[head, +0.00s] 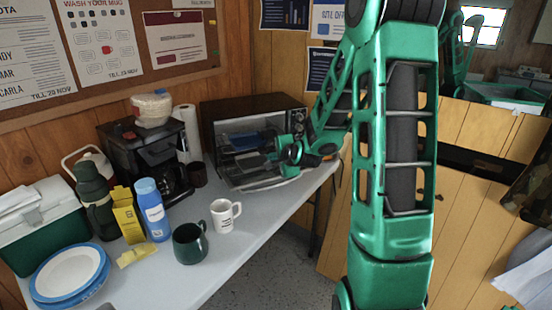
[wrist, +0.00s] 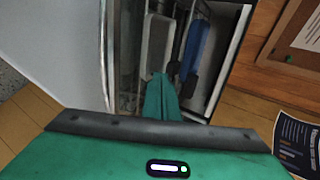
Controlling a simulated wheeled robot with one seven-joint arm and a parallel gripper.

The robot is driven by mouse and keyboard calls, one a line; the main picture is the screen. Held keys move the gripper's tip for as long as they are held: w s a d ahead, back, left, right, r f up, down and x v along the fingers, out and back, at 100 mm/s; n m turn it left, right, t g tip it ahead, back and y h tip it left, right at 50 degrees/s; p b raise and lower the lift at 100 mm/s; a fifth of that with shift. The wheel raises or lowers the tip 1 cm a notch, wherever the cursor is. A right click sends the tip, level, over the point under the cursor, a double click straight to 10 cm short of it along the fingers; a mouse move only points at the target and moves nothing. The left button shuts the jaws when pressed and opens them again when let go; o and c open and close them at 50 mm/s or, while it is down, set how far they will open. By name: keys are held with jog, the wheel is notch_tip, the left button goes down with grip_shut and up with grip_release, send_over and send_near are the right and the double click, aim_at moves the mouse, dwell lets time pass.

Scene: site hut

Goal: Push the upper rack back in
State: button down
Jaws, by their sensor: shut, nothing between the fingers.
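The toaster oven (head: 222,110) stands at the far right end of the table with its front open and its door (head: 262,183) lowered. Inside, a blue item (head: 246,141) lies at the upper level; it also shows in the wrist view (wrist: 198,48), beside the dark wires of the upper rack (wrist: 183,40). A pale grey tray-like piece (wrist: 155,45) sits at the level below. How far the rack sticks out is hard to tell. My gripper (head: 270,157) is at the oven's mouth; its green fingers (wrist: 160,98) are together and empty, pointing inside. Contact with the rack is unclear.
A coffee maker (head: 145,160) and paper roll (head: 187,128) stand left of the oven. A white mug (head: 223,217), green mug (head: 188,246) and blue bottle (head: 152,210) stand nearer on the table (head: 262,222). The wooden wall (wrist: 262,110) is close behind the oven.

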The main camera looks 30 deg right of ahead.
aim_at(265, 153)
jog(key=w, duration=0.5)
jog(key=shift+d+f, duration=0.3)
jog(key=shift+d, duration=0.15)
